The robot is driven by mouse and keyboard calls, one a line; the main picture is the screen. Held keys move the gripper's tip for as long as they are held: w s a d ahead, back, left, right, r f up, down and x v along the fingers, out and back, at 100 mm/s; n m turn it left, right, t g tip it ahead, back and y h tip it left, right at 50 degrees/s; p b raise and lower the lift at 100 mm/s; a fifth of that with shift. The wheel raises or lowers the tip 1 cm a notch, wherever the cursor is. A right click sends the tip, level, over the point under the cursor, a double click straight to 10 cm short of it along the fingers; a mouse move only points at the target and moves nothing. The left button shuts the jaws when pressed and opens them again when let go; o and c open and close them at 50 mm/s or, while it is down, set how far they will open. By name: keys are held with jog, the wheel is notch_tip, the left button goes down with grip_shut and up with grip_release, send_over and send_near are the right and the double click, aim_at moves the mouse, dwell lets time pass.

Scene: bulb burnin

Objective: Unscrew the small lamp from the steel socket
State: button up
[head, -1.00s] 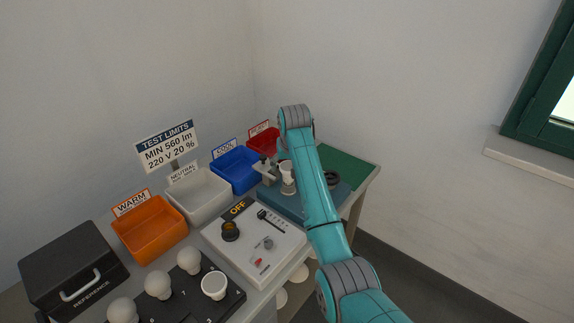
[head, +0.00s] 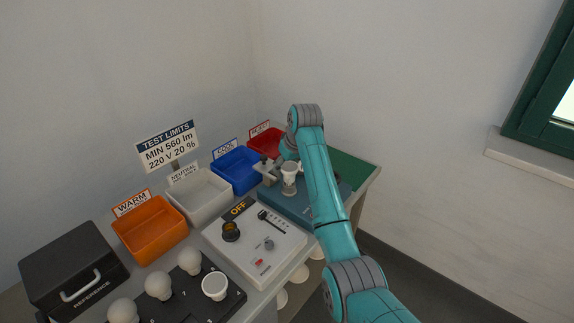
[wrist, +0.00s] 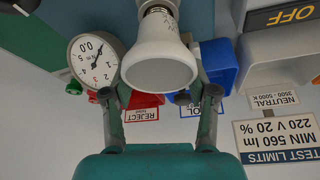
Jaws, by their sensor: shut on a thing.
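The small lamp (head: 290,168) is a white reflector lamp with a flared front. It stands upright over the steel socket (head: 289,188) on the blue-grey base (head: 270,196) at the back of the bench. In the wrist view the lamp (wrist: 160,55) is large and its base meets the threaded metal at the top edge. I cannot tell how far it is screwed in. My gripper (wrist: 160,78) has one finger on each side of the lamp and is shut on it. In the head view my arm hides part of the fixture and most of the gripper.
A round dial (wrist: 96,60) stands beside the lamp. Orange (head: 150,236), white (head: 203,203), blue (head: 238,174) and red (head: 264,145) bins line the back. A control box (head: 275,262) marked OFF and a black tray (head: 225,303) with several lamps lie nearer. A green mat (head: 350,170) is clear.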

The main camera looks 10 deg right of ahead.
jog(key=shift+o, duration=0.2)
jog(key=n+y, duration=0.1)
jog(key=n, duration=0.1)
jog(key=s+n+g, duration=0.1)
jog(key=n, duration=0.2)
jog(key=shift+f+n+y, duration=0.2)
jog(key=shift+n+y, duration=0.1)
jog(key=shift+y, duration=0.1)
jog(key=n, duration=0.1)
jog(key=n+g, duration=0.1)
jog(key=n, duration=0.1)
jog(key=shift+s+g+y, duration=0.2)
jog(key=shift+g+y, duration=0.1)
jog(key=shift+y, duration=0.1)
jog(key=n, duration=0.2)
jog(key=shift+s+a+n+g, duration=0.15)
jog(key=shift+s+n+g, duration=0.05)
jog(key=shift+n+g, duration=0.2)
jog(key=shift+r, duration=0.2)
jog(key=shift+w+a+r, duration=0.1)
jog(key=shift+a+r, duration=0.05)
jog(key=shift+r, duration=0.65)
jog(key=shift+r, duration=0.15)
jog(key=shift+r, duration=0.95)
